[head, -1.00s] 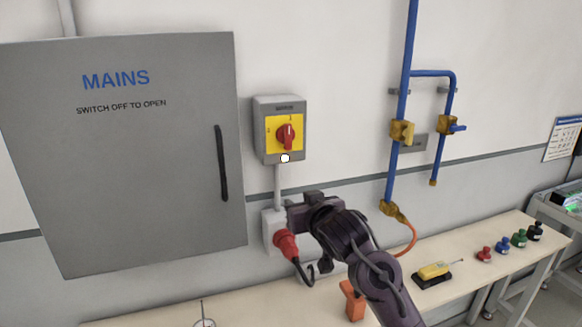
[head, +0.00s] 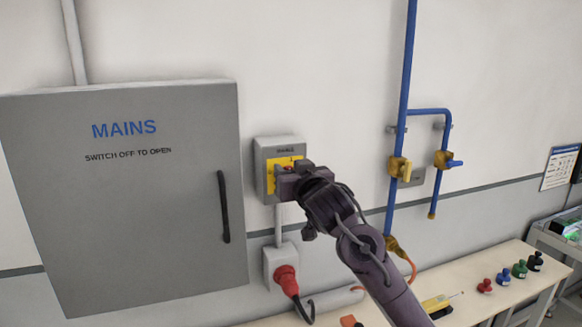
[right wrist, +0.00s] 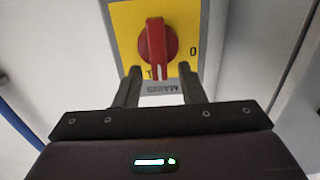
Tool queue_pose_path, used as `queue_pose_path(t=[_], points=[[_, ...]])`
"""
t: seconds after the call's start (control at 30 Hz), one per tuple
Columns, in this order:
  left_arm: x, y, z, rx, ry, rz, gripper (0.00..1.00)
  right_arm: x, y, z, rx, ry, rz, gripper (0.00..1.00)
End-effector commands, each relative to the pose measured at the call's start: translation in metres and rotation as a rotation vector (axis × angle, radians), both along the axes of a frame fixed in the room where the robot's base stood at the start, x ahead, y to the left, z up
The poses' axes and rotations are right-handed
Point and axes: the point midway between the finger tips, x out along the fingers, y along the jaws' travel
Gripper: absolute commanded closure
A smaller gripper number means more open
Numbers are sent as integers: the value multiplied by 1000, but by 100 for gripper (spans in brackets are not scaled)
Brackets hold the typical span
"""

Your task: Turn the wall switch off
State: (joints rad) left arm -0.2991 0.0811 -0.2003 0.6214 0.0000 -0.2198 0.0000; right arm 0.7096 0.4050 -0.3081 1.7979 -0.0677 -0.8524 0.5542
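The wall switch (head: 262,148) is a grey box with a yellow plate and a red rotary knob. In the head view my right gripper covers much of its plate. In the right wrist view the red knob (right wrist: 156,45) shows on the yellow plate (right wrist: 125,22), upside down. Its handle stands upright, with its white-marked end towards the "1"; the "0" is to the right. My right gripper (right wrist: 159,74) is open, its fingertips apart on either side of the handle's marked end. I cannot tell whether they touch it. My left gripper is not in view.
A grey MAINS cabinet (head: 125,200) with a black handle is left of the switch. Below the switch are a socket and red plug (head: 286,280). Blue pipes (head: 403,90) with yellow valves run up the wall to the right. A bench (head: 490,270) holds several small bottles.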

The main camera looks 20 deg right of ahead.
Motion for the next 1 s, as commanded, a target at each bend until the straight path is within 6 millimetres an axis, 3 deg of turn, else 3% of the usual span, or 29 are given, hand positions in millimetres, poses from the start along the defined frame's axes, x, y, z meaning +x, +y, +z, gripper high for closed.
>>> queue_pose_path(t=[0.2, 0.47, 1.0], points=[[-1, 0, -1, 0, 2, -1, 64, 0, 0, 0, 0, -1, 0, 65], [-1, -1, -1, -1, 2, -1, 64, 0, 0, -1, 0, 1, 1, 99], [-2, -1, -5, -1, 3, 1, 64, 1, 3, -7, -93, 9, 0, 100]])
